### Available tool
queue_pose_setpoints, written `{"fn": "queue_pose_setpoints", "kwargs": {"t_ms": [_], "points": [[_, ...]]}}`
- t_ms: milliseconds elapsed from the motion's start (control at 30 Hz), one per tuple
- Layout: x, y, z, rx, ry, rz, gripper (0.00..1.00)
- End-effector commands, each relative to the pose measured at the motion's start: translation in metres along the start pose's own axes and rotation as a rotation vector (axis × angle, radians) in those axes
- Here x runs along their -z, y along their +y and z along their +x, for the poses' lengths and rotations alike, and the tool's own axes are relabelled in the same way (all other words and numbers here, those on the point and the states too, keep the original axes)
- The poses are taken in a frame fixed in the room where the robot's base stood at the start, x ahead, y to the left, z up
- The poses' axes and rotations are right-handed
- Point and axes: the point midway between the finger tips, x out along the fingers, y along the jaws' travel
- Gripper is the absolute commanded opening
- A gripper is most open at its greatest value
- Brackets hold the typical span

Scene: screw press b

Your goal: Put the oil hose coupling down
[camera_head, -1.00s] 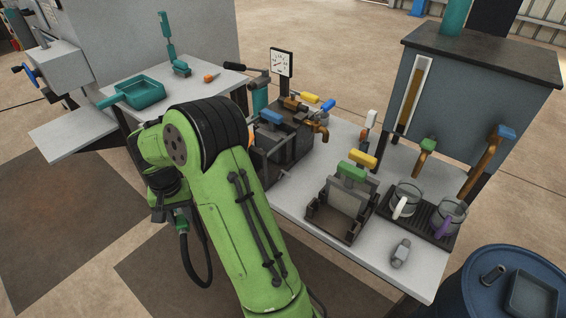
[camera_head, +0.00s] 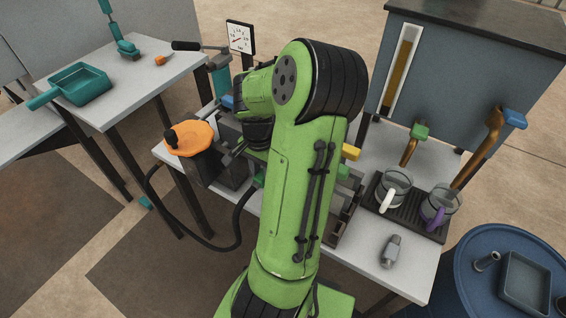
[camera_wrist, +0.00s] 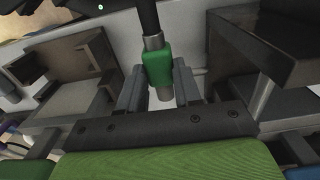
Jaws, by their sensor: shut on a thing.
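The oil hose coupling (camera_wrist: 157,66) is a green sleeve with a bare metal end, on a black hose. In the wrist view my gripper (camera_wrist: 159,80) is shut on it, one grey finger on each side. In the head view my gripper is mostly hidden behind my green arm. A bit of green (camera_head: 259,179) at the arm's left edge looks like the coupling, low by the table's front side. The black hose (camera_head: 238,228) hangs in a loop from there to the left. Whether the coupling touches anything below is not clear.
Dark block-like fixtures (camera_wrist: 240,55) stand close on both sides in the wrist view. An orange-topped unit (camera_head: 190,138) is left of my arm. A drip tray (camera_head: 418,222) with two jugs, a grey fitting (camera_head: 391,251) and a blue drum (camera_head: 500,245) are to the right.

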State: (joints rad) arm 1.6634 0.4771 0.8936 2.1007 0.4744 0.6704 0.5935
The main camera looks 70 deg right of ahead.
Motion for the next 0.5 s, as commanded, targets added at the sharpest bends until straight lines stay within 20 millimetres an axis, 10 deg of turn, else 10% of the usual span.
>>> {"fn": "queue_pose_setpoints", "kwargs": {"t_ms": [500], "points": [[0.001,-0.001,0.066,0.002,0.002,-0.001,0.0]]}}
